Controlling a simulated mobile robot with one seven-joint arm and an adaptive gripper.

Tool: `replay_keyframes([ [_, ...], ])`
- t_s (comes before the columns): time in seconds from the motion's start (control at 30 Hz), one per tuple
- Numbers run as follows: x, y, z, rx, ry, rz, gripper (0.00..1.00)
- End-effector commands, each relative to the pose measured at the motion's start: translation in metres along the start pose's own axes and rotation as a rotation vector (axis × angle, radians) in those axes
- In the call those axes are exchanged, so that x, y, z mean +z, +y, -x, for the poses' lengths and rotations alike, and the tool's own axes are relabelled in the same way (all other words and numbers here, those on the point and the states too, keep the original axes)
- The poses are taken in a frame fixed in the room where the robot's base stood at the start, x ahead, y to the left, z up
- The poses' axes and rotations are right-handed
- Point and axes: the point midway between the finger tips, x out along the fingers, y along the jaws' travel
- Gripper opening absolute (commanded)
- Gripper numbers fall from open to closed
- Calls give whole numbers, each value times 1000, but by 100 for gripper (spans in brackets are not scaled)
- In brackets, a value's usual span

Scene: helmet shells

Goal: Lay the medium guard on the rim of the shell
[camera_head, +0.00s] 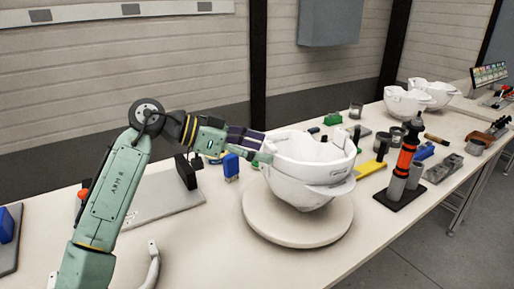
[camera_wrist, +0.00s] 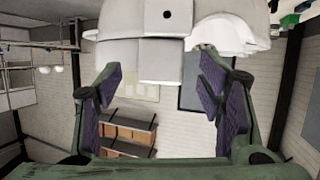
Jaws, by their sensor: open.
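The white helmet shell (camera_head: 290,178) rests open side up on a round pale stand (camera_head: 270,228) in the head view. A white curved, visor-like piece (camera_head: 335,187) sits against its front right side. I cannot tell whether this is the medium guard or part of the shell. My gripper (camera_head: 262,148) is at the shell's left rim, its fingers pointing right. In the wrist view my gripper (camera_wrist: 158,66) is open, with purple pads apart on either side of a pale flat tab (camera_wrist: 161,62) below the white shell (camera_wrist: 125,22). Contact with the tab is unclear.
A blue block (camera_head: 231,167) stands left of the shell. An orange and black tool (camera_head: 405,155) stands upright in a dark holder at right, beside a yellow tool (camera_head: 372,166). More white shells (camera_head: 405,103) stand farther back.

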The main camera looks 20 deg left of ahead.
Motion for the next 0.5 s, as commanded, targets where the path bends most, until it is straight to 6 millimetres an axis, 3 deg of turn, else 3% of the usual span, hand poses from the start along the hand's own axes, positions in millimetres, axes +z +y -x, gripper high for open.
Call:
replay_keyframes([
  [0.27,0,0,10,-1,2,0,62],
  [0.5,-1,-1,58,-2,4,1,62],
])
